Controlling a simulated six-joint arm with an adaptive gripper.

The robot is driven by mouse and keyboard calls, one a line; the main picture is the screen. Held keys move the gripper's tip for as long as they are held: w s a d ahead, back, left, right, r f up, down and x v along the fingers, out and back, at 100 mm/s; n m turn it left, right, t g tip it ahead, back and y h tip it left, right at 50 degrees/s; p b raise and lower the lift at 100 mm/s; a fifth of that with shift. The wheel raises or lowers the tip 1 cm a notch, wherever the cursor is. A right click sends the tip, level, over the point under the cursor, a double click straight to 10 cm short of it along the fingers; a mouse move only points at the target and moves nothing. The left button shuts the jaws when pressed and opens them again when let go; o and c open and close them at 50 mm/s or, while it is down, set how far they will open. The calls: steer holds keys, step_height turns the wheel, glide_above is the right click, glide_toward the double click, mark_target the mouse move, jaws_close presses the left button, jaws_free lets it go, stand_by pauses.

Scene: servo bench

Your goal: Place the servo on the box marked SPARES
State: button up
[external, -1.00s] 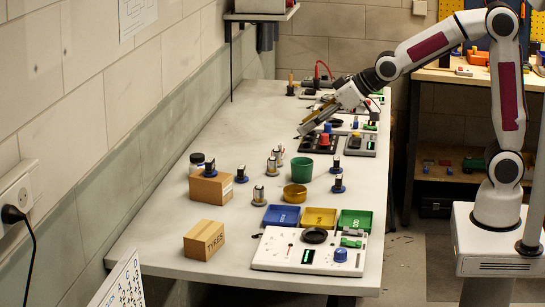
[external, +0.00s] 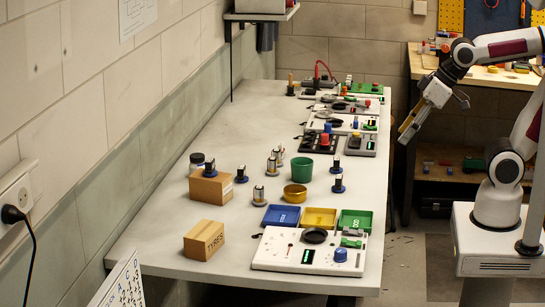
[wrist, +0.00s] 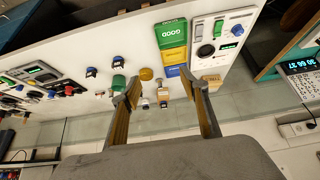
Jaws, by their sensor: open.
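Two brown boxes stand on the bench in the external view. The front box (external: 204,241) reads TYRES. The farther box (external: 211,190) has a small blue-based part (external: 210,168) standing upright on its top; its marking is not readable. Similar blue-based upright parts stand beyond that box (external: 241,173), and to the right near the cups (external: 338,184) (external: 335,163). I cannot tell which is the servo. My gripper (external: 404,134) is open and empty, off the bench's right edge and above the floor. Its spread fingers (wrist: 159,89) show in the wrist view.
Blue (external: 281,216), yellow (external: 319,218) and green (external: 355,221) trays lie behind a white control panel (external: 285,250). A green cup (external: 302,169), a gold cup (external: 295,193) and several silver parts stand mid-bench. Devices line the back right.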

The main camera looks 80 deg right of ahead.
steer(key=s+f+g, duration=0.1)
steer(key=s, duration=0.5)
steer(key=shift+s+f, duration=0.3)
steer(key=shift+f, duration=0.05)
steer(key=shift+a, duration=0.1)
